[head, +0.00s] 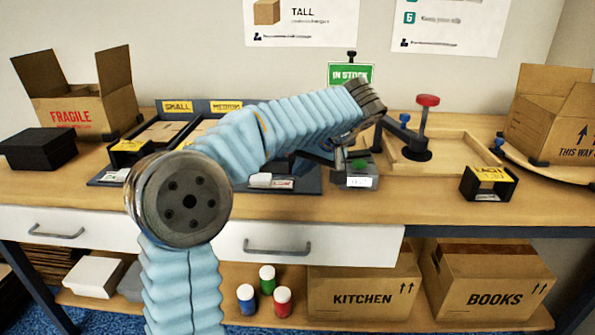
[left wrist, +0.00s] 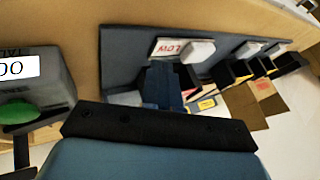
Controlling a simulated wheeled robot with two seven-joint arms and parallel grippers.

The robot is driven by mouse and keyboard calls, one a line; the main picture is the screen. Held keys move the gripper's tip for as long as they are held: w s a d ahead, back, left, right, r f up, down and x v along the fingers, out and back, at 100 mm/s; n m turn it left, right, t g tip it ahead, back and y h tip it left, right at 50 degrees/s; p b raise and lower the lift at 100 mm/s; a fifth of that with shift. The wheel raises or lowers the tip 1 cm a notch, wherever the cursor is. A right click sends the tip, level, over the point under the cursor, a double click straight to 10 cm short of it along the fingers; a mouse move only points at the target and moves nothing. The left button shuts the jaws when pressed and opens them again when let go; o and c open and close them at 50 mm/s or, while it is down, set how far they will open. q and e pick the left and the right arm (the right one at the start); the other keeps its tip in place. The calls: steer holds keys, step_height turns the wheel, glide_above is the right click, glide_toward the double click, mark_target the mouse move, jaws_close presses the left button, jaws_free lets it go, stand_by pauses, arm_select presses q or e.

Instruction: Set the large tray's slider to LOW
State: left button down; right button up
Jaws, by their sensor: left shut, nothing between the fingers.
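The large tray (left wrist: 130,45) lies partly behind my left arm in the head view, and its dark front shows in the left wrist view. Its slider, a white knob (left wrist: 197,50), sits beside a white label reading LOW (left wrist: 168,47), on the label's right in the left wrist view. In the head view the knob (head: 260,180) is left of the label (head: 284,184). My left gripper (left wrist: 163,82) is shut and empty, its fingers close to the label and knob. I cannot tell whether they touch. My right gripper is in neither view.
A grey device with a green button (head: 359,164) stands just right of the large tray. A red-topped post (head: 427,101) rises from a wooden tray further right. The SMALL tray (head: 178,107) and MEDIUM tray (head: 226,106) are to the left. A FRAGILE carton (head: 75,113) stands at far left.

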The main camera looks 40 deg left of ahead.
arm_select(q)
steer(key=v, duration=0.7)
steer(key=shift+p, duration=0.45)
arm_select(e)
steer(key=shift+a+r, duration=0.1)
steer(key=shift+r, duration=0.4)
arm_select(q)
steer(key=shift+w+d, duration=0.1)
steer(key=shift+d, duration=0.05)
